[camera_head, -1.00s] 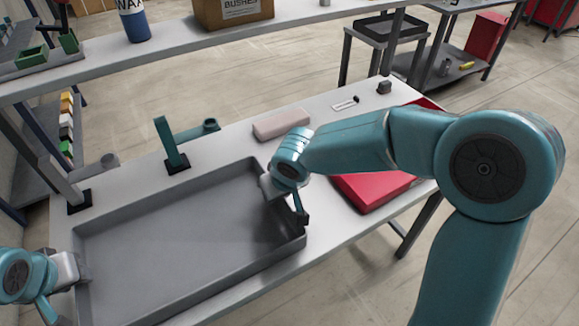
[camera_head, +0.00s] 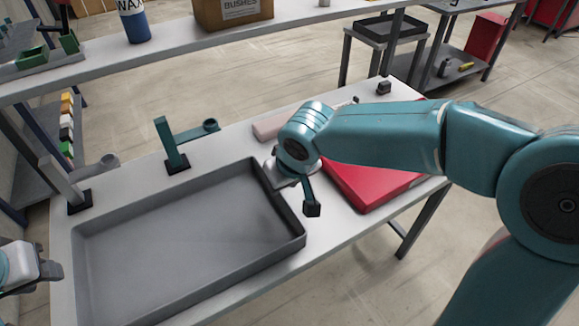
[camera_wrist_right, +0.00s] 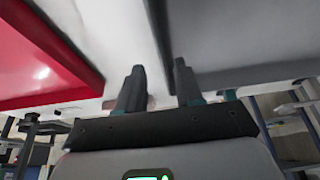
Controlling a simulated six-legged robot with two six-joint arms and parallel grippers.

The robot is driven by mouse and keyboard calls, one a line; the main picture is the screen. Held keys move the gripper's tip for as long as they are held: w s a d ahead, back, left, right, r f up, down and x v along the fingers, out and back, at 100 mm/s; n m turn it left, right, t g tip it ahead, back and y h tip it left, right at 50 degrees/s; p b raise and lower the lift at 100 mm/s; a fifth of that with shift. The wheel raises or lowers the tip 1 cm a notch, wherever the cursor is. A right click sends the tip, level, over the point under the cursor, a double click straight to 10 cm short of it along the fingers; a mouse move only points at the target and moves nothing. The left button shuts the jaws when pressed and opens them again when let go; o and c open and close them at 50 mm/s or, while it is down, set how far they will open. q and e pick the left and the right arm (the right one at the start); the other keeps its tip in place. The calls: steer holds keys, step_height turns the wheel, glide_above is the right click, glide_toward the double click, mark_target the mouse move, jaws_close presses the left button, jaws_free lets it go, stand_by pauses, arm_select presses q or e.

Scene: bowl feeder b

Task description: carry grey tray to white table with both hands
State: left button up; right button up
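The grey tray (camera_head: 190,235) lies flat on the white table (camera_head: 235,140), covering much of its near left part, and is empty. My left gripper (camera_head: 48,278) is at the left picture edge, apart from the tray's left wall; its fingers look spread, with nothing between them. My right gripper (camera_head: 300,195) is just off the tray's right end, a dark fingertip hanging outside the wall. In the right wrist view its two fingers (camera_wrist_right: 159,85) are apart with nothing gripped, and the grey tray (camera_wrist_right: 230,40) is close on the right. My right arm hides part of the table.
A red flat case (camera_head: 370,185) lies right of my right gripper. A pink block (camera_head: 268,126) and a green bracket (camera_head: 172,147) stand behind the tray. A raised shelf (camera_head: 175,45) with a box (camera_head: 232,12) and wax bottle (camera_head: 135,22) crosses behind.

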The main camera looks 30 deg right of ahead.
steer(key=v, duration=0.4)
steer(key=shift+s+r, duration=0.1)
steer(key=shift+r, duration=0.3)
